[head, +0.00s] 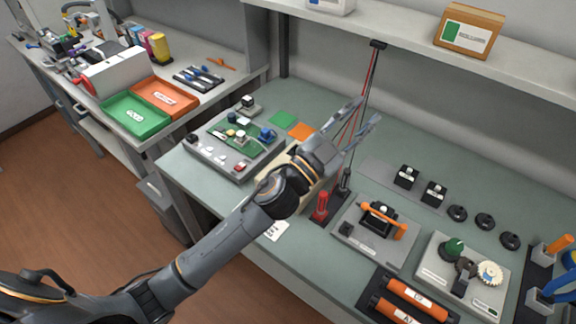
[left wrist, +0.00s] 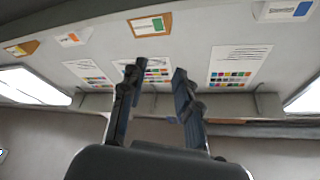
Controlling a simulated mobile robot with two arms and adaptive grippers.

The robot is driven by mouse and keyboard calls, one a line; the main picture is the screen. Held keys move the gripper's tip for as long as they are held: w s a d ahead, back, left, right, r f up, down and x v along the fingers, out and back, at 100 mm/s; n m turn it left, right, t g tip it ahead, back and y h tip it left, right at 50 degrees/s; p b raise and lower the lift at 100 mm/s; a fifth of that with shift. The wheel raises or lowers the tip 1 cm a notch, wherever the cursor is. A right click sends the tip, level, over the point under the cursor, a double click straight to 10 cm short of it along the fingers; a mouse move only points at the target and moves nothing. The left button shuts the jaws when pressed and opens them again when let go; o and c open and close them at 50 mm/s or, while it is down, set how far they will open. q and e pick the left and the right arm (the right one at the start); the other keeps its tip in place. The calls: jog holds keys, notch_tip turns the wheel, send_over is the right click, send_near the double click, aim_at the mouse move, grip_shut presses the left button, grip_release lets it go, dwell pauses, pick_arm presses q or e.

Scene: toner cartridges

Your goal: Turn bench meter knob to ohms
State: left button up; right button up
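My left gripper (head: 369,107) is raised over the middle of the green bench, its two fingers apart and empty. In the left wrist view the gripper (left wrist: 157,70) is also open, with nothing between the fingers. A pale beige body (head: 274,172), perhaps the bench meter, shows only in part behind my left wrist. Its face and any knob are hidden or cannot be made out. A red probe (head: 321,206) and a black probe (head: 346,181) stand just right of it. My right gripper is in neither view.
Red and black leads hang from a hook (head: 378,44) close behind the left fingers. A board fixture (head: 233,143) stands left. A grey fixture with an orange handle (head: 377,231), a gear fixture (head: 463,272) and orange cylinders (head: 402,306) stand right. A shelf (head: 420,42) overhangs the back.

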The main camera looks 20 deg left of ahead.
pick_arm(q)
jog(key=s+d+r+m+g+h, duration=0.2)
jog(key=s+d+m+g+h, duration=0.1)
jog(key=d+m+g+h, duration=0.65)
notch_tip(320, 180, down, 5)
jog(key=s+d+m+g+y, duration=0.2)
jog(key=m+g+y, duration=0.3)
jog(key=m+g, duration=0.3)
jog(key=w+a+f+m+g+y, duration=0.1)
jog(key=w+a+f+y, duration=0.2)
jog(key=a+f+y, duration=0.35)
jog(key=w+a+n+y, duration=0.25)
jog(key=a+y, duration=0.25)
jog(key=a, duration=0.5)
jog(key=w+a+n+y, duration=0.1)
jog(key=w+a+y, duration=0.3)
jog(key=a, duration=0.6)
jog(key=shift+y, duration=0.5)
jog(key=f+p, duration=0.1)
jog(key=f, duration=0.3)
jog(key=s+f+p, duration=0.1)
jog(key=f, duration=0.4)
jog(key=f+p, duration=0.1)
jog(key=f, duration=0.3)
jog(key=shift+s+f+p, duration=0.2)
jog(key=shift+f+p, duration=0.05)
jog(key=shift+p, duration=0.15)
jog(key=shift+c, duration=0.2)
grip_shut()
